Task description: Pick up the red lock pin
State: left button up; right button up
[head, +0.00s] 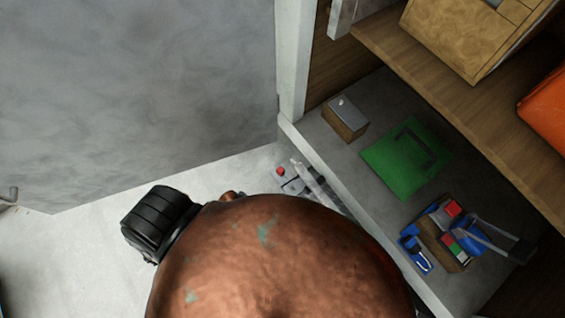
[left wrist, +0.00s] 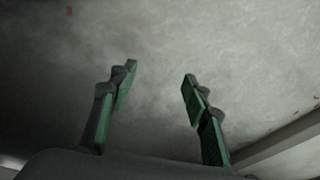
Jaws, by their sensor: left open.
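A small red knob-like thing (head: 280,171), perhaps the red lock pin, shows in the head view at the foot of the shelf unit, beside a grey part. A tiny red patch (left wrist: 69,11) shows at the top left of the left wrist view; I cannot tell if it is the same thing. My left gripper (left wrist: 159,72) is open and empty in the left wrist view, its green-padded fingers apart over a grey surface. The red patch lies beyond its left finger, not between the fingers. I cannot make out my right gripper.
A grey shelf (head: 345,165) holds a small box (head: 345,118), a green mat (head: 395,173) and a tool tray (head: 437,243). A wooden shelf (head: 430,75) above carries a wooden case (head: 470,40) and an orange thing (head: 548,112). A large copper-coloured rounded shape hides the lower middle.

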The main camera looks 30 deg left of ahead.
pick_arm(q)
jog(key=w+d+r+t+p, duration=0.1)
jog(key=w+d+r, duration=0.3)
jog(key=w+r, duration=0.8)
jog(key=h+p, duration=0.1)
jog(key=p, duration=0.1)
send_near(280, 170)
notch_tip(280, 170, down, 3)
jog(key=shift+t, duration=0.3)
jog(key=b+x, duration=0.2)
jog(key=x, duration=0.5)
jog(key=shift+w+b, duration=0.15)
jog(key=shift+b, duration=0.2)
pick_arm(e)
jog(key=shift+s+d+r, duration=0.15)
jog(key=shift+s+r, duration=0.05)
jog(key=shift+r, duration=0.3)
pick_arm(q)
grip_shut()
